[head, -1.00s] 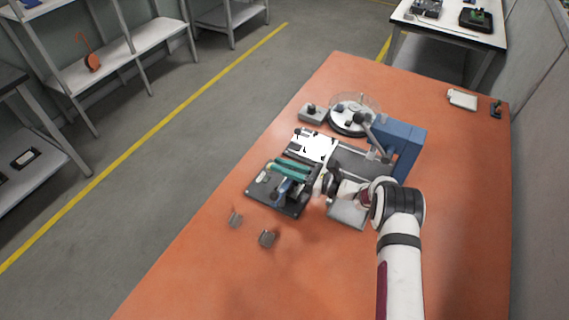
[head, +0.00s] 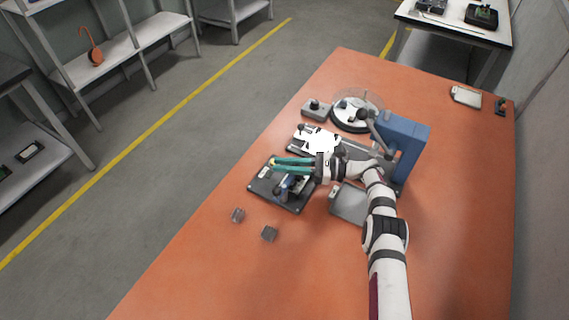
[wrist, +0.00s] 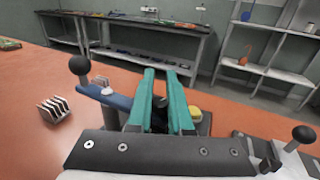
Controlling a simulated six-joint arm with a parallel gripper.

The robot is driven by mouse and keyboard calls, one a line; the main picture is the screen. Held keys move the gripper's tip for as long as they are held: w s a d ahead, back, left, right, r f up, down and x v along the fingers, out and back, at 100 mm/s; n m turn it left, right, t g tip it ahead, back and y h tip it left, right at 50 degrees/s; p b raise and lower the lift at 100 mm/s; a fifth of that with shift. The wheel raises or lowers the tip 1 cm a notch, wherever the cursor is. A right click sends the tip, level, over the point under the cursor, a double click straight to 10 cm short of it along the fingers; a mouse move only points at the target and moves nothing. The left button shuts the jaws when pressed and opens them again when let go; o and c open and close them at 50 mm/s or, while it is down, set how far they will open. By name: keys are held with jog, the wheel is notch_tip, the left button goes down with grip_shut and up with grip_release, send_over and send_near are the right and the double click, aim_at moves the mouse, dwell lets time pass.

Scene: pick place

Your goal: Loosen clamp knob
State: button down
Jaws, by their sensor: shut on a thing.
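My gripper (head: 293,165) has two long teal fingers and reaches left over the clamp fixture, a dark base plate (head: 262,186) with a blue clamp on it. In the wrist view the fingers (wrist: 160,85) point away, shut on a dark piece low between them, which looks like the clamp knob (wrist: 160,101). The fingers hide most of it. The blue clamp lever (wrist: 121,102), with a black ball (wrist: 80,65) on its end, lies left of the fingers. A yellow piece (wrist: 194,112) shows at their right.
Two small grey blocks (head: 238,215) (head: 269,234) lie in front of the fixture. A blue upright press (head: 405,145), a round turntable (head: 350,117) and a grey box (head: 350,203) stand close to my arm. The table's near left is clear.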

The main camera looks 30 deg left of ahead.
jog(key=shift+f, duration=0.1)
jog(key=c, duration=0.8)
grip_release()
jog(key=shift+t, duration=0.3)
